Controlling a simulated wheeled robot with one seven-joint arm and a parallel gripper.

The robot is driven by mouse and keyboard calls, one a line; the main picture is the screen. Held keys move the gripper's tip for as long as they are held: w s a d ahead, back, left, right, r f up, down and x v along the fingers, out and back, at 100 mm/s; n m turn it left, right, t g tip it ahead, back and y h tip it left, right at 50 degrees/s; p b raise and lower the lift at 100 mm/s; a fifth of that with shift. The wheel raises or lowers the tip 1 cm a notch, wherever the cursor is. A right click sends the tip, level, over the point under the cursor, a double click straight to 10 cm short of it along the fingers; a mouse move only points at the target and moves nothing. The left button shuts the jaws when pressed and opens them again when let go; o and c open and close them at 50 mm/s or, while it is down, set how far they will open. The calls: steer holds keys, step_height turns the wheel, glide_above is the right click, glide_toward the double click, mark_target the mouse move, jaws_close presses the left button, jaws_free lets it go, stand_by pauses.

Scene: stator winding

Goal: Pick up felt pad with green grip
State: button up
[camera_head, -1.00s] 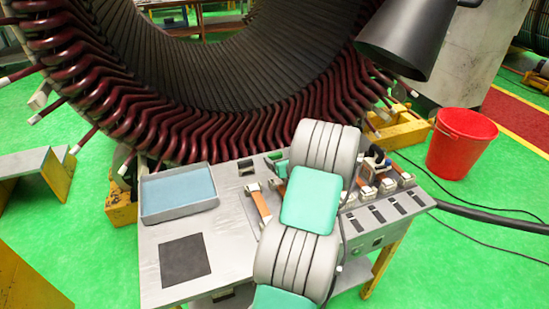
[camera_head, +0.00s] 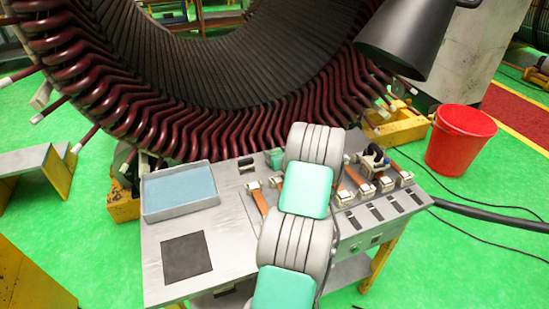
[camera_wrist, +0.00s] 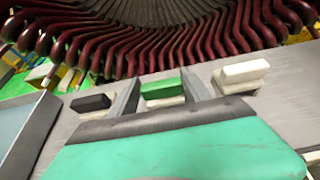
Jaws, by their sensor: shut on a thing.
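The felt pad with the green grip (camera_wrist: 161,90) sits at the back of the bench, with its pale felt showing under the green top in the wrist view. Whether the pad is clear of the bench top cannot be told. The head view hides the fingers behind my arm.
A black-topped pad (camera_wrist: 91,103) is to the left and a white-topped pad (camera_wrist: 242,74) to the right. The stator coils (camera_head: 205,140) rise close behind.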

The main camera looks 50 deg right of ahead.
steer(key=c, duration=0.8)
steer(key=shift+r, duration=0.1)
steer(key=shift+r, duration=0.25)
step_height(320, 180, up, 3)
steer(key=shift+f+b, duration=0.2)
steer(key=shift+b, duration=0.75)
steer(key=w+r+b+v, duration=0.1)
steer(key=r+b+v, duration=0.1)
steer(key=v, duration=1.4)
steer(key=shift+a+r+b, duration=0.15)
steer(key=shift+r+b, duration=0.2)
steer(key=shift+r, duration=0.45)
